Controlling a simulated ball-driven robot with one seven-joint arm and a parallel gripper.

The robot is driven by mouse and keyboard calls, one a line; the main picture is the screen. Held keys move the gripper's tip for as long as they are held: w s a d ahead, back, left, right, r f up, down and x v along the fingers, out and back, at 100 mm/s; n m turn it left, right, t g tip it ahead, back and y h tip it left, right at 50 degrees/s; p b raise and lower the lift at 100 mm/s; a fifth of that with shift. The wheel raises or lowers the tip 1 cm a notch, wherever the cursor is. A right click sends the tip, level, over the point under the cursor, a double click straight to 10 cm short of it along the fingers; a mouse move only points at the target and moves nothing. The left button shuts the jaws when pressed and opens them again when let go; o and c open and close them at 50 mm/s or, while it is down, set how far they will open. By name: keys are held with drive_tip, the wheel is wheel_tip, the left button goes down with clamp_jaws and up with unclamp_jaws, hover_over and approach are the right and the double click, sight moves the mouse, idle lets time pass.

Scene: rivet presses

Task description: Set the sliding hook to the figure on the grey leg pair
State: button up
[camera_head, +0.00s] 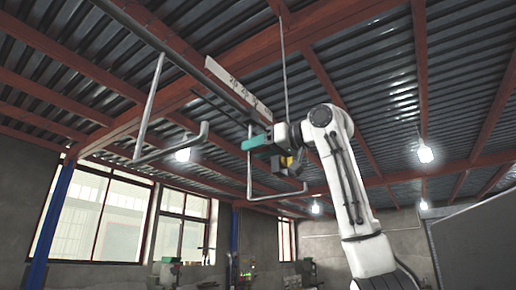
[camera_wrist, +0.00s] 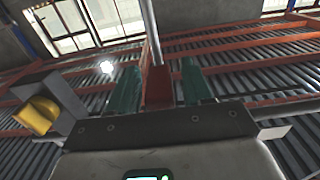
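A pale scale plate (camera_head: 238,88) with dark figures hangs along an overhead rail; the figures are too small to read surely. Grey bent rods hang below, one at the left (camera_head: 150,105) and one beside my gripper (camera_head: 249,178). I cannot tell which is the sliding hook or the grey leg pair. My gripper (camera_head: 257,142) has teal fingers, raised near the plate's lower right end. In the wrist view its fingers (camera_wrist: 160,88) are apart, with a red-brown block (camera_wrist: 158,90) showing between them and a grey rod (camera_wrist: 152,30) above it. Contact is unclear.
Red roof beams (camera_head: 330,20) and corrugated roofing lie overhead. A thin vertical rod (camera_head: 284,70) hangs right of the plate. A blue post (camera_head: 55,215) and windows stand at the left. A grey panel (camera_head: 475,240) stands at the lower right.

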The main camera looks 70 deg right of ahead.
clamp_jaws()
idle(0.4)
drive_tip(key=w+a+b, duration=0.2)
drive_tip(key=a+b, duration=0.1)
drive_tip(key=a, duration=0.6)
drive_tip(key=shift+w+a, duration=0.15)
drive_tip(key=shift+a, duration=0.2)
drive_tip(key=shift+o, duration=0.4)
unclamp_jaws()
drive_tip(key=b+v, duration=0.2)
drive_tip(key=v, duration=0.8)
drive_tip(key=shift+s+b, duration=0.35)
drive_tip(key=shift+s, duration=0.05)
